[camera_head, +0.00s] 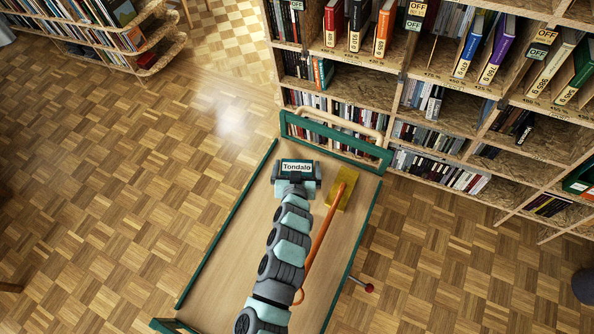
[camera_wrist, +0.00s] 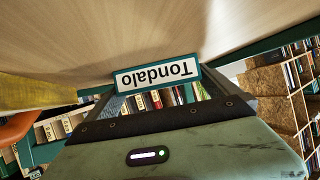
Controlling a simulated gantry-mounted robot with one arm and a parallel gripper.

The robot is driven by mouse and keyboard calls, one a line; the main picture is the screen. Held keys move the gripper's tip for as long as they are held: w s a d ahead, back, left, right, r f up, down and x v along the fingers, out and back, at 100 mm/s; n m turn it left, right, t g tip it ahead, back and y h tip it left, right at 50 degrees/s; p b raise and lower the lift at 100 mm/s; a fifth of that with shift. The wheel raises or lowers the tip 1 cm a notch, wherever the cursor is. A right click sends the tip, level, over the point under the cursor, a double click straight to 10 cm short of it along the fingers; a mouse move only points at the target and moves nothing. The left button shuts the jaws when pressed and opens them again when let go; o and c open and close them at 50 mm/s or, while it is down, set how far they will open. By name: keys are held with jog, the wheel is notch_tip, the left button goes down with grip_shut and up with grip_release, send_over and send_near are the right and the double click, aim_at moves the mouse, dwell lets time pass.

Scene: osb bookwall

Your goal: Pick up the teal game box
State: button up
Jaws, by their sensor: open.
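The teal game box (camera_head: 297,167) has a white label reading "Tondalo" and lies near the far end of the wooden cart bed. My gripper (camera_head: 297,180) is open at the box, with its jaws at the left and right sides of it. In the wrist view, the label end of the teal game box (camera_wrist: 158,75) shows upside down beyond the palm, between the two fingers of my gripper (camera_wrist: 158,92). I cannot tell whether the fingers touch the box. The palm and arm hide its near part.
A yellow block with an orange handle (camera_head: 341,190) lies right of my gripper on the cart bed (camera_head: 225,255). The cart has green rails and a far end panel (camera_head: 335,143). Bookshelves (camera_head: 440,135) stand beyond it. Open parquet floor (camera_head: 110,190) lies to the left.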

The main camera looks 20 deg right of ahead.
jog(key=shift+c, duration=0.6)
jog(key=c, duration=1.1)
jog(key=shift+c, duration=0.2)
